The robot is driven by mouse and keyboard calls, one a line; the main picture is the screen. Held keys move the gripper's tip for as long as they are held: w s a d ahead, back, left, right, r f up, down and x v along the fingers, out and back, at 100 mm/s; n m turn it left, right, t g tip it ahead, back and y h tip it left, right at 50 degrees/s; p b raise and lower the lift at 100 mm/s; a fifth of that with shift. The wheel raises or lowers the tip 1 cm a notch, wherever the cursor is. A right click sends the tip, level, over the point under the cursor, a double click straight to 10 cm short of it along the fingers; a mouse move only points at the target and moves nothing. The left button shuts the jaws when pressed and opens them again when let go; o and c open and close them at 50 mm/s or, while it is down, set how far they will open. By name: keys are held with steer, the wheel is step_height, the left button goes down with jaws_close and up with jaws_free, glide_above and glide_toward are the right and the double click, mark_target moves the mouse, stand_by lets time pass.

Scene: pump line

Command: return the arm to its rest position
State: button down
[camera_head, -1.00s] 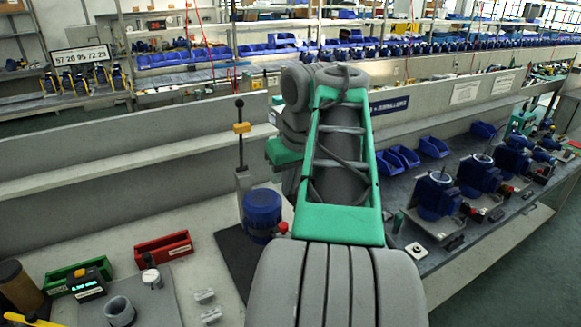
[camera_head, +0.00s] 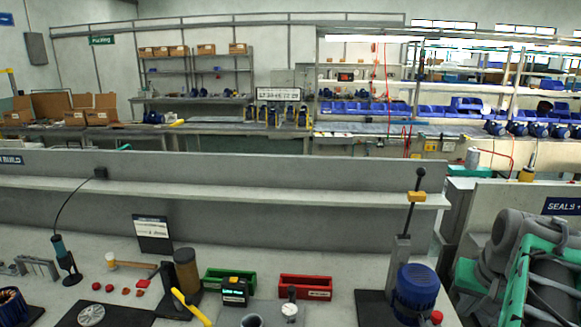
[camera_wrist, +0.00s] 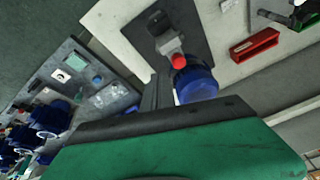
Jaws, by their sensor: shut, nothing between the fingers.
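My arm (camera_head: 535,262), grey with green covers, is folded at the right edge of the head view. My gripper's end is hidden or out of frame there. In the wrist view, a green cover and a dark bar fill the lower part, and my gripper (camera_wrist: 160,86) shows as narrow grey fingers, shut and empty. Beyond them is a blue motor (camera_wrist: 195,84) with a red knob. The fingers look apart from it, though the height is hard to judge. In the head view the same blue motor (camera_head: 415,290) stands beside a lever press, left of my arm.
A grey bench with a low back wall (camera_head: 230,222) runs across the head view. It holds a red bin (camera_head: 305,288), a green bin (camera_head: 216,277), a black sign and small tools. In the wrist view another bench (camera_wrist: 95,85) with blue pumps lies left, beyond dark floor.

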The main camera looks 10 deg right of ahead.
steer(key=s+a+f+n, duration=0.15)
steer(key=a+f, duration=0.35)
steer(key=a, duration=0.5)
steer(key=s+a+f+n, duration=0.1)
steer(key=a+f+n, duration=0.1)
steer(key=a+f, duration=0.5)
steer(key=w+a+r+n+y, duration=0.1)
steer(key=a+r+n, duration=0.3)
steer(key=a, duration=0.8)
steer(key=shift+w+a+r+t, duration=0.3)
steer(key=shift+a+r, duration=0.1)
steer(key=shift+r, duration=0.2)
